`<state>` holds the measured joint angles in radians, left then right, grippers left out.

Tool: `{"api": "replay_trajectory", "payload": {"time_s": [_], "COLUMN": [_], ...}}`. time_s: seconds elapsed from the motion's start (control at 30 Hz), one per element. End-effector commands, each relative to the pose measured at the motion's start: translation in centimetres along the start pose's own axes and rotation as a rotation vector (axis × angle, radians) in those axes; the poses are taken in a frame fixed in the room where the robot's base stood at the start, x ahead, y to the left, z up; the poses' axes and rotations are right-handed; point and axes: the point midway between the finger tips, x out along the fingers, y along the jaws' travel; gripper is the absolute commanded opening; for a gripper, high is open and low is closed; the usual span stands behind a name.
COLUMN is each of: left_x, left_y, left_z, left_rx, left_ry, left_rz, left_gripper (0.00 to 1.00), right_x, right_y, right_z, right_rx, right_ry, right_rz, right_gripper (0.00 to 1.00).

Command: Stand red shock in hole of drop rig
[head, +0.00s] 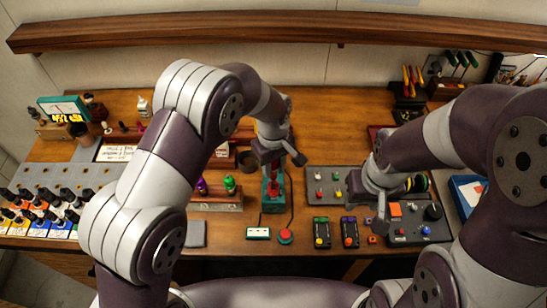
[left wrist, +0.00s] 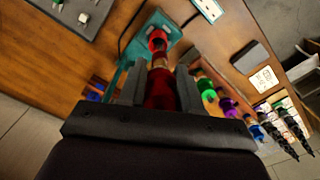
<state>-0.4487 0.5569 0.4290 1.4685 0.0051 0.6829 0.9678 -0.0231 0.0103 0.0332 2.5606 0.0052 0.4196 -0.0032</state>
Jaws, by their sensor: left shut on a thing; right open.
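The red shock (head: 273,186) is between the fingers of my left gripper (head: 277,158). In the left wrist view the red shock (left wrist: 162,88) lies between the two dark fingers, its red end pointing at the teal drop rig (left wrist: 172,47). In the head view the shock appears roughly upright over the teal drop rig (head: 273,204). The hole is hidden, so I cannot tell whether the shock's lower end is in it. My right gripper (head: 374,207) is open and empty, above the grey panel area to the right.
A wooden rack (head: 216,203) with green (head: 229,184) and purple (head: 202,186) shocks stands just left of the rig. A grey control box (head: 415,225) is at right.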

Motion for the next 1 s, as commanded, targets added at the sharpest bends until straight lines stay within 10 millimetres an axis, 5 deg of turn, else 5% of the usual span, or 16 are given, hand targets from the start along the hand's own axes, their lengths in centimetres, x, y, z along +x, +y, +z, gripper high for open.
{"api": "replay_trajectory", "payload": {"time_s": [0.37,0.7,1.0], "left_x": [0.0,3.3,3.3], "left_y": [0.0,0.0,0.0], "left_z": [0.0,0.0,0.0], "left_rx": [0.000,0.000,0.000], "left_ry": [0.000,0.001,0.001], "left_rz": [-0.002,-0.002,-0.002], "left_gripper": [0.03,0.03,0.03], "right_x": [-0.2,2.0,1.9], "right_y": [0.0,0.0,0.0], "right_z": [-0.1,0.2,0.2], "right_rx": [0.000,0.000,0.000], "right_ry": [0.000,0.000,0.000], "right_rz": [0.000,0.000,0.000], "right_gripper": [0.43,0.43,0.43]}}
